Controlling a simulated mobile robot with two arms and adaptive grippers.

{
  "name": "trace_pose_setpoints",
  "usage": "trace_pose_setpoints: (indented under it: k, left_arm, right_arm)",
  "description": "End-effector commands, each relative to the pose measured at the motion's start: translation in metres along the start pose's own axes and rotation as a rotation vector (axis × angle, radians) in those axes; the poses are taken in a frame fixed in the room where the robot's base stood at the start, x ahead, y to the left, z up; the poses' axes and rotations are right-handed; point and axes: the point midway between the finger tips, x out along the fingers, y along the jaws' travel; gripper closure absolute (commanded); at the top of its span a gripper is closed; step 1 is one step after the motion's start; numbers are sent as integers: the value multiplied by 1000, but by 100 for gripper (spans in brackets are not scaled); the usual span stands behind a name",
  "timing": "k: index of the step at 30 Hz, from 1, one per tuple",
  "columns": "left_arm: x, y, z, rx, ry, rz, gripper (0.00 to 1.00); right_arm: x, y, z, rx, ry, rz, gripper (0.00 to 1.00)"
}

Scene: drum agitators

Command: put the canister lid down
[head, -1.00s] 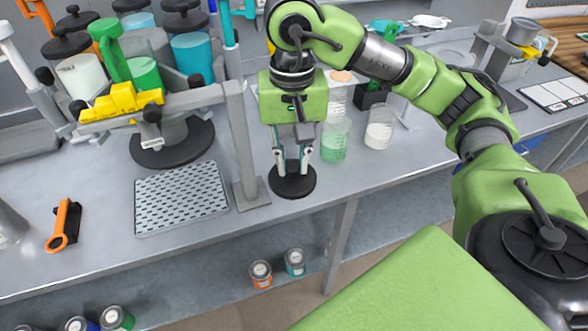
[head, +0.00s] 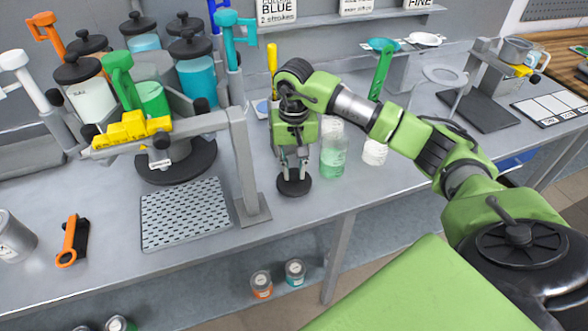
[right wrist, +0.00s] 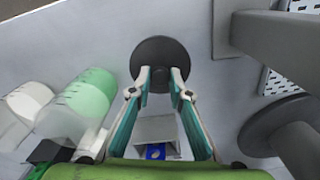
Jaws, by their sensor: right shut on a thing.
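The black round canister lid (head: 294,184) is under my right gripper (head: 291,170), with its flat disc level. My right gripper points straight down and its fingers are shut on the knob in the lid's middle. The lid is at or just above the bench top; I cannot tell whether it touches. In the right wrist view the lid (right wrist: 160,50) shows as a dark disc beyond the fingertips (right wrist: 160,78). My left gripper is not in view.
A clear beaker of green liquid (head: 333,158) stands just right of the lid, with a white-filled one (head: 375,152) beyond. A grey post (head: 244,165) and perforated mat (head: 185,214) are to the left. The carousel (head: 176,165) holds several lidded canisters. The bench's front edge is close.

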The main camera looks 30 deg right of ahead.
Motion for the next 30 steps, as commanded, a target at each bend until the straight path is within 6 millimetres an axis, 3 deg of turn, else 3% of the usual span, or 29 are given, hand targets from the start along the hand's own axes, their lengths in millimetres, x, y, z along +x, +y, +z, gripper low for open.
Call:
trace_pose_setpoints:
  k: [4, 16, 17, 18, 19, 30]
  left_arm:
    - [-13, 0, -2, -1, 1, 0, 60]
    - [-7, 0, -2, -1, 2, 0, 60]
    - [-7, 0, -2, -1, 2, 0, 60]
    - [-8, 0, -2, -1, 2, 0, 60]
    - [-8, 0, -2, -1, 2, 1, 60]
    - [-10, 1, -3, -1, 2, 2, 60]
  right_arm:
    - [13, 0, 1, 2, -1, 0, 98]
    - [21, 0, 0, 1, 2, -1, 98]
    - [20, 0, 0, 1, 2, -1, 79]
    - [19, 0, 0, 1, 2, -1, 69]
    - [19, 0, 0, 1, 1, -1, 65]
    - [17, 0, 0, 1, 1, -1, 65]
